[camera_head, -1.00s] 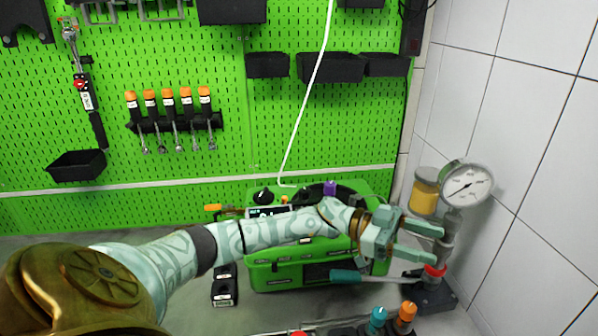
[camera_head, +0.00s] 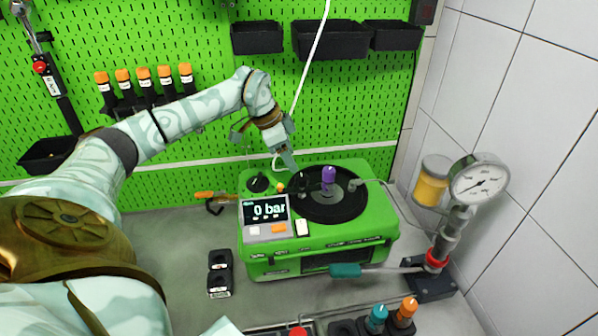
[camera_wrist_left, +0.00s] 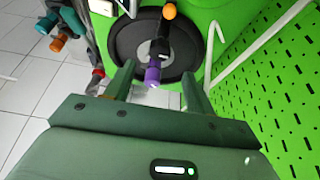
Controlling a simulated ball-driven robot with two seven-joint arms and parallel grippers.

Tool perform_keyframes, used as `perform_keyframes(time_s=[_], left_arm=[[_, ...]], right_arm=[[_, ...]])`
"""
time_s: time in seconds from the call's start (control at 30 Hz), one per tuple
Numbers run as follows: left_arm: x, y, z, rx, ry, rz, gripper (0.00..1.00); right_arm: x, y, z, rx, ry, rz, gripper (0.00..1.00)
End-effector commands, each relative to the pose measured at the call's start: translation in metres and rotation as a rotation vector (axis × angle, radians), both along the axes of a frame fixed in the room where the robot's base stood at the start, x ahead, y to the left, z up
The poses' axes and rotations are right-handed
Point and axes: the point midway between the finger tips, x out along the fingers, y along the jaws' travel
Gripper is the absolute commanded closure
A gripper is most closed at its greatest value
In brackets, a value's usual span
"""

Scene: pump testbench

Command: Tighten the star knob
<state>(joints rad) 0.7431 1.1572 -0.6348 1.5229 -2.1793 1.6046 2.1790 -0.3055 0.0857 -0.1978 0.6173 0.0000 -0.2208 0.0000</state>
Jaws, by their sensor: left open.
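The green pump unit (camera_head: 315,255) stands on the bench with a display reading 0 bar. A black knob (camera_head: 258,184) sits on its top at the back left. A purple-topped part (camera_head: 328,178) stands over the round black disc (camera_head: 318,208). I cannot tell for sure which part is the star knob. My left gripper (camera_head: 284,152) is above the back of the unit, pointing down, open and empty. In the left wrist view, the purple part (camera_wrist_left: 153,74) appears between the open fingers (camera_wrist_left: 157,88), apart from them, with an orange knob (camera_wrist_left: 169,12) beyond. My right gripper is out of view.
A pressure gauge (camera_head: 480,182) and a yellow-filled jar (camera_head: 432,182) stand at the right by the tiled wall. A teal-handled lever (camera_head: 345,270) crosses the unit's front. A white hose (camera_head: 311,70) hangs behind.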

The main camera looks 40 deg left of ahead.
Motion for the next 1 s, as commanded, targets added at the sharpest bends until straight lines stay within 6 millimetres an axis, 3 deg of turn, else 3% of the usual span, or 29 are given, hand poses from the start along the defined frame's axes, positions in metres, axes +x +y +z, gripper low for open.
perform_keyframes(time_s=[0.1,0.3,0.7,0.73,0.9,1.0], left_arm=[[0.008,-0.008,-0.026,-0.003,0.003,-0.001,0.45],[0.018,-0.015,-0.056,-0.001,0.0,0.0,0.45],[0.021,-0.017,-0.066,0.001,0.0,-0.002,0.45],[0.021,-0.017,-0.066,0.001,0.0,-0.002,0.48],[0.021,-0.017,-0.066,0.0,-0.001,-0.002,0.9],[0.021,-0.017,-0.066,0.0,-0.001,-0.002,0.9]], right_arm=[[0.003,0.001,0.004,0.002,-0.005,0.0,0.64],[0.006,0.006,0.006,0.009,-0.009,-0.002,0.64],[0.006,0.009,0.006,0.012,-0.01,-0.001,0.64],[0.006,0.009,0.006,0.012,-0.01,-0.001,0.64],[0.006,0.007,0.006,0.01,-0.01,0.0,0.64],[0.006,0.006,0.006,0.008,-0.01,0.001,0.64]])
